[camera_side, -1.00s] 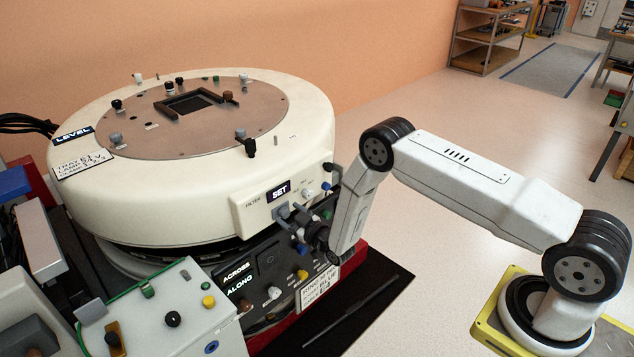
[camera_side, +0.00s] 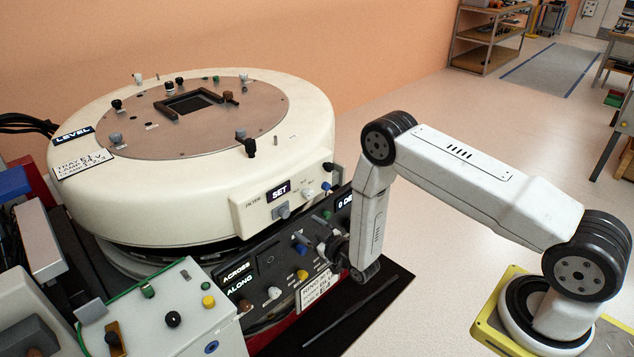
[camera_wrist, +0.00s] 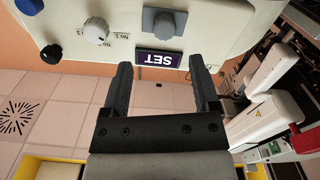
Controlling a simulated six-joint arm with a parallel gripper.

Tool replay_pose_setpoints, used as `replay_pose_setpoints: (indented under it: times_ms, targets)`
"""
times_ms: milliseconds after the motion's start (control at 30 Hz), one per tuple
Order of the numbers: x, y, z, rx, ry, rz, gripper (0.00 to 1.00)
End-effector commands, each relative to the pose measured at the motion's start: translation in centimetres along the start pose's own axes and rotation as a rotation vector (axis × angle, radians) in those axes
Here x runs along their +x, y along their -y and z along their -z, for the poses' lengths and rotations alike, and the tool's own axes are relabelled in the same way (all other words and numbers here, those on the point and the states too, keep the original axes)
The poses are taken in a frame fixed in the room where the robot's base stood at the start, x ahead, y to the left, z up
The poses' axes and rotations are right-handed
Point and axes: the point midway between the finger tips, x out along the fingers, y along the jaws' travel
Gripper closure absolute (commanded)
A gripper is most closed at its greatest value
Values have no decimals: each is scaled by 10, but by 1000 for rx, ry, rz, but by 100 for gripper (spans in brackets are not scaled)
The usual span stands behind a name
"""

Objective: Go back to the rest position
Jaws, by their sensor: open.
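My gripper (camera_side: 327,246) is in front of the machine's lower dark panel in the side view, below the SET label (camera_side: 279,190). In the wrist view my gripper (camera_wrist: 160,72) has its two dark fingers spread apart with nothing between them. The grey knob (camera_side: 283,211) sits beneath the SET label and is clear of the fingers. It also shows beyond the fingertips in the wrist view (camera_wrist: 163,22), next to the purple SET label (camera_wrist: 158,59).
The large round cream machine (camera_side: 190,215) stands at left. A control box (camera_side: 185,310) with coloured knobs is at front left. Small knobs (camera_side: 302,276) stick out of the dark panel close to my gripper. Open floor (camera_side: 450,110) lies behind and right of the arm.

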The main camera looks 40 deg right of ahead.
Motion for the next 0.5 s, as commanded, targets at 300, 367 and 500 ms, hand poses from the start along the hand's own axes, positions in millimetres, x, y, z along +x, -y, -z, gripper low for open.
replay_pose_setpoints:
  times_ms: [300,367,500]
  targets:
    - [-6,0,0,0,-1,-1,22]
    - [-6,0,0,0,-1,-1,22]
    - [-6,0,1,0,0,0,22]
